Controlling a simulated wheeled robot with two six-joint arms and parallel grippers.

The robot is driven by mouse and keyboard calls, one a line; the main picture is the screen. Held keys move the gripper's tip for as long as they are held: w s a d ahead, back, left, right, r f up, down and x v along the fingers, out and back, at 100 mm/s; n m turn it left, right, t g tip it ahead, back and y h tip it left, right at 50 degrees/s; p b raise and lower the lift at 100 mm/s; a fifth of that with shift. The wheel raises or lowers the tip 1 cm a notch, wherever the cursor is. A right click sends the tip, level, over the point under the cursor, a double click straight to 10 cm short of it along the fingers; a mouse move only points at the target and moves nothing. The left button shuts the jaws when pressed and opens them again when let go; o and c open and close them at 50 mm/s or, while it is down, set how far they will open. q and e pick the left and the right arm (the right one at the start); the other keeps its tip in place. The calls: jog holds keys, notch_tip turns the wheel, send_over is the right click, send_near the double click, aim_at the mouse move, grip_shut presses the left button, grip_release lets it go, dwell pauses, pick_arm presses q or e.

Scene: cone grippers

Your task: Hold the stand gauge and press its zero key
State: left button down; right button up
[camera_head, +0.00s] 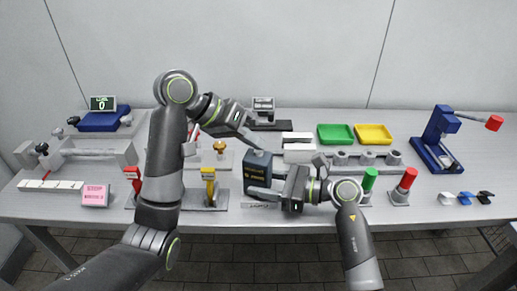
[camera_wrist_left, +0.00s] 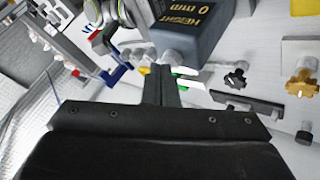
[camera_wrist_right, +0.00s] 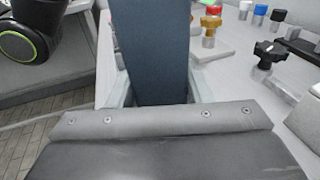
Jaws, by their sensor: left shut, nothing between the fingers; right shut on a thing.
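The stand gauge (camera_head: 256,172) is a dark blue upright box on the table. Its screen reads HEIGHT 0 mm in the left wrist view (camera_wrist_left: 200,22). A pale grey block, seemingly its key, shows on its top end (camera_wrist_left: 178,48). My right gripper (camera_head: 266,186) is shut on the gauge from the right. The gauge's blue body (camera_wrist_right: 155,50) fills the space between the fingers in the right wrist view. My left gripper (camera_head: 260,146) is shut and empty, its tips just above the gauge top, close to the grey block. I cannot tell whether they touch it.
Green (camera_head: 336,134) and yellow (camera_head: 373,134) trays lie at the back. Red (camera_head: 404,182) and green (camera_head: 370,179) capped posts stand right of my right gripper. A yellow-topped fixture (camera_head: 208,186) stands left of the gauge. A blue stand (camera_head: 438,135) is far right.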

pick_arm(q)
jog(key=shift+r, duration=0.7)
jog(key=shift+r, duration=2.5)
pick_arm(e)
jog(key=o, duration=0.8)
jog(key=shift+o, duration=0.2)
